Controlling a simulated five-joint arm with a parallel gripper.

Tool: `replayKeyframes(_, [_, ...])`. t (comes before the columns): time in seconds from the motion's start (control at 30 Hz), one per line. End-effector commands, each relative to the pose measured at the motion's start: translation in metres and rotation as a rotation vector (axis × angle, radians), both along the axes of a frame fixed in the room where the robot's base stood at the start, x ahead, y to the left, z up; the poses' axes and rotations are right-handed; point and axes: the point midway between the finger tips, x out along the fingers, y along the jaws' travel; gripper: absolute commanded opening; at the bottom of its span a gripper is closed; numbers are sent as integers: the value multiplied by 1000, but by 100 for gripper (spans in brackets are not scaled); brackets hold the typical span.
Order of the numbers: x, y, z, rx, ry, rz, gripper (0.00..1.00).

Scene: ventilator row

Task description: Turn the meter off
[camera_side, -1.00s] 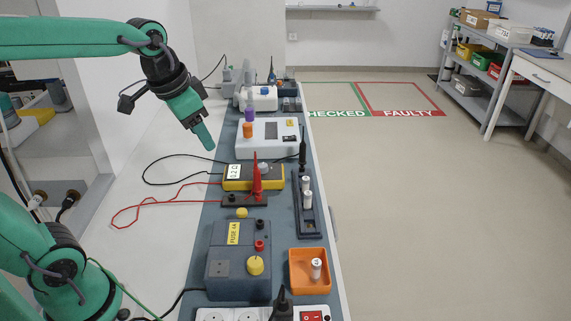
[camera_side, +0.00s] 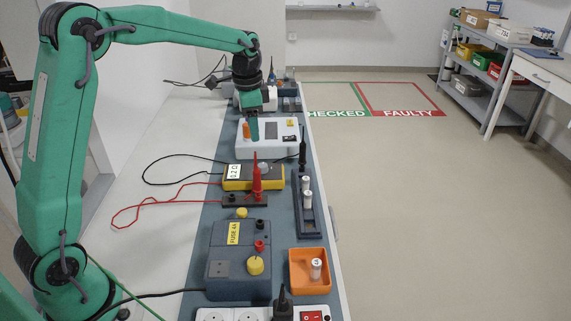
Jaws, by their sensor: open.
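The meter (camera_side: 238,184) is a yellow and dark unit lying across the blue-grey mat. Its display reads 0.2 Ω, and a red probe (camera_side: 256,185) stands upright just in front of it. A pale round part, perhaps its dial, shows partly behind the probe; its setting is too small to read. My gripper (camera_side: 254,136) points down at the white box (camera_side: 284,148) behind the meter, beside its orange knob (camera_side: 246,131). It is open and holds nothing I can see. I cannot tell whether it touches the box.
A black lead (camera_side: 146,172) and a red lead (camera_side: 118,222) loop onto the white bench at left. A battery holder (camera_side: 309,220) stands right of the meter. A dark fuse unit (camera_side: 228,266) and an orange tray (camera_side: 296,285) are nearer. The bench at left is mostly clear.

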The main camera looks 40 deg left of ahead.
Motion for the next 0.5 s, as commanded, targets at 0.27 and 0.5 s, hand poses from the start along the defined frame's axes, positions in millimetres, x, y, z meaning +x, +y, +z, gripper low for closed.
replayKeyframes(0.27, [36, 17, -48, -7, 73, -102, 50])
replayKeyframes(0.5, [48, 24, -69, -12, 100, -147, 50])
